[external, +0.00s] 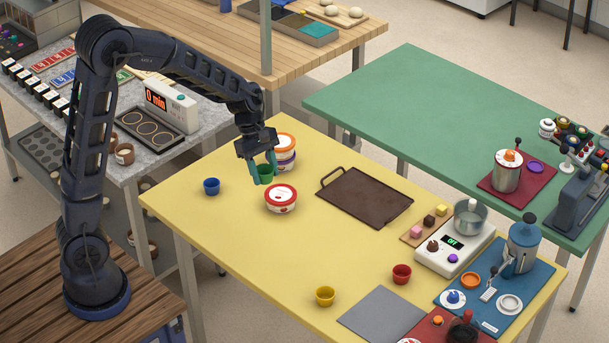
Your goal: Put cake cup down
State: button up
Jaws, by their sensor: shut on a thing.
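My gripper (264,170) is over the back left part of the yellow table (225,240), with its teal fingers pointing down. It is shut on a small green cake cup (265,173), which shows partly between the fingers. I cannot tell whether the cup touches the table or is just above it. A similar blue cup (211,186) stands on the table to the left. A yellow cup (325,296) and a red cup (401,274) stand near the front.
A dark brown tray (365,197) lies to the right. The table's left front area is clear.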

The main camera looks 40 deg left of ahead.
jog(key=w+d+r, duration=0.1)
jog(key=w+d, duration=0.1)
jog(key=w, duration=0.8)
jog(key=w+d, duration=0.3)
jog(key=w, duration=0.8)
jog(key=n, duration=0.1)
send_over(376, 194)
jog(key=a, duration=0.2)
jog(key=f, duration=0.1)
jog(key=shift+t, duration=0.3)
jog(key=f, duration=2)
jog(key=shift+w+d+f, duration=0.1)
jog(key=shift+d+f, duration=0.05)
jog(key=shift+d, duration=0.05)
jog(key=shift+f, duration=0.1)
jog(key=o, duration=1)
jog(key=shift+c, duration=0.2)
